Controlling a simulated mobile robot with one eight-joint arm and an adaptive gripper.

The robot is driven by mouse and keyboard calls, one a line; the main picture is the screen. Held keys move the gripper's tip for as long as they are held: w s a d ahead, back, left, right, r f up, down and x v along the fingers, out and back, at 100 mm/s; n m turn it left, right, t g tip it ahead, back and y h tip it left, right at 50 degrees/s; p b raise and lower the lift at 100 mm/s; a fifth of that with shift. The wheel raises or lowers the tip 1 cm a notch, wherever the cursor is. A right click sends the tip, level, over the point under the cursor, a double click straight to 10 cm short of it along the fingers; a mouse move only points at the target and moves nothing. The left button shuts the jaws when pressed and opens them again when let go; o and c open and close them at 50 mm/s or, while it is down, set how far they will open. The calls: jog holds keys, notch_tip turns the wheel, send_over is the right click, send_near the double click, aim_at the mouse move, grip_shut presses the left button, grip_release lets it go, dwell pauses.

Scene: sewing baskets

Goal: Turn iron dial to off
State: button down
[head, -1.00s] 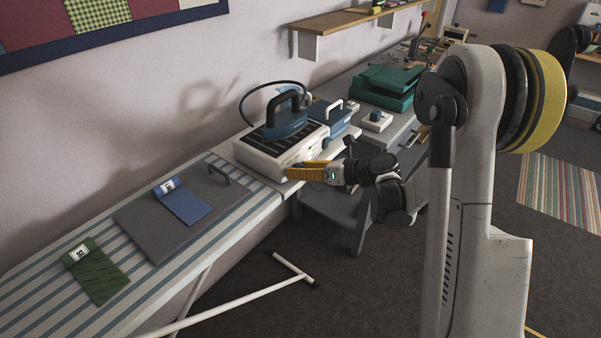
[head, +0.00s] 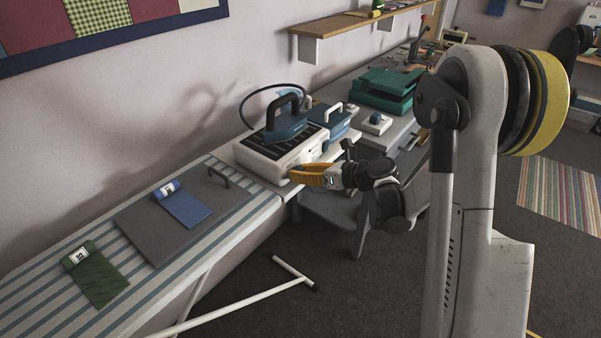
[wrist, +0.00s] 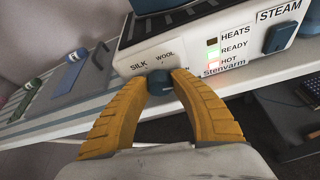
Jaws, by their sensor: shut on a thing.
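The iron (head: 284,124) stands on top of its white base station (head: 268,162), its black handle up, in the head view. In the wrist view the station's front panel (wrist: 195,50) shows a blue dial (wrist: 161,81) at its lower left, with the words SILK and WOOL above it. My gripper (wrist: 162,80) has its two yellow fingertips shut on the dial, one on each side. The dial's lower part and some of its labels are hidden by the fingers, so its setting cannot be read. My gripper also shows at the station's front in the head view (head: 292,175).
A blue STEAM switch (wrist: 281,38) and small lamps by HEATS, READY and HOT sit right of the dial. The striped ironing board (head: 75,240) extends left with a grey mat (head: 150,235), a blue roll (head: 185,208) and a green roll (head: 98,270).

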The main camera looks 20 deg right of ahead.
jog(key=n+t+h, duration=0.1)
jog(key=n+h, duration=0.1)
jog(key=n, duration=0.1)
jog(key=shift+a, duration=0.1)
jog(key=shift+n+t+h, duration=0.7)
jog(key=shift+n+t, duration=0.3)
jog(key=shift+n, duration=0.7)
jog(key=c, duration=1.1)
grip_release()
jog(key=shift+o, duration=0.2)
